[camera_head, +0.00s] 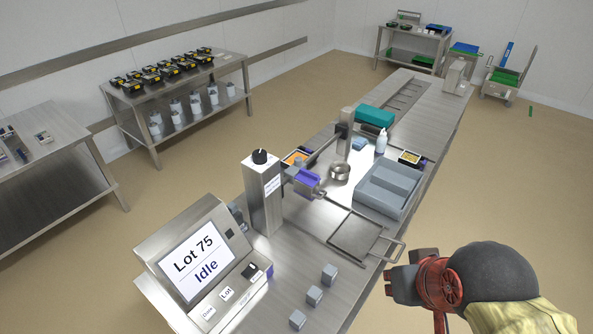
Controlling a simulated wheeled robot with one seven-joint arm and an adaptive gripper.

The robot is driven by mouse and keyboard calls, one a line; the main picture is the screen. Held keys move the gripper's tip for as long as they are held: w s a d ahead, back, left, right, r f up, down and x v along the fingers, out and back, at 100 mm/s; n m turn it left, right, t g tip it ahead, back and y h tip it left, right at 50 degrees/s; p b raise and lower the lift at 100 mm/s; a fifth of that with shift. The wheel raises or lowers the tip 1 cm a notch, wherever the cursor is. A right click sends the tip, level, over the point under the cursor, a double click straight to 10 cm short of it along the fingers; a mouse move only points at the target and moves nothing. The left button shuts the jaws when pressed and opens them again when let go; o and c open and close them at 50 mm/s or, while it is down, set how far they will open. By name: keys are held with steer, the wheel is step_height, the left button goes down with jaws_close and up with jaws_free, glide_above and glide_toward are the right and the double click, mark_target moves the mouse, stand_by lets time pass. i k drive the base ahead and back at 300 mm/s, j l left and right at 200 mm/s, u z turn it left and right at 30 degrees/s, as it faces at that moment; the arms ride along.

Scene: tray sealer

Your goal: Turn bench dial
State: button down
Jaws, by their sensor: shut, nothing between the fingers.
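A black round dial (260,157) sits on top of an upright metal post (262,195) at the left side of the bench (310,260). The post has a small white label on its face, too small to read. My gripper (391,284) is at the lower right, beside the bench's right edge, with its fingers toward the left. It is shut and empty, well apart from the dial. The console screen (200,252) at the front left reads "Lot 75 Idle".
Several small grey blocks (314,295) stand on the near bench. A framed tray with a handle (354,233), a grey bin (407,207), a small metal pot (339,172) and a white bottle (381,142) lie farther back. Side tables stand left.

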mark_target(259, 156)
steer(key=i+l+u, duration=0.8)
steer(key=l+u, duration=0.15)
steer(key=l, duration=0.15)
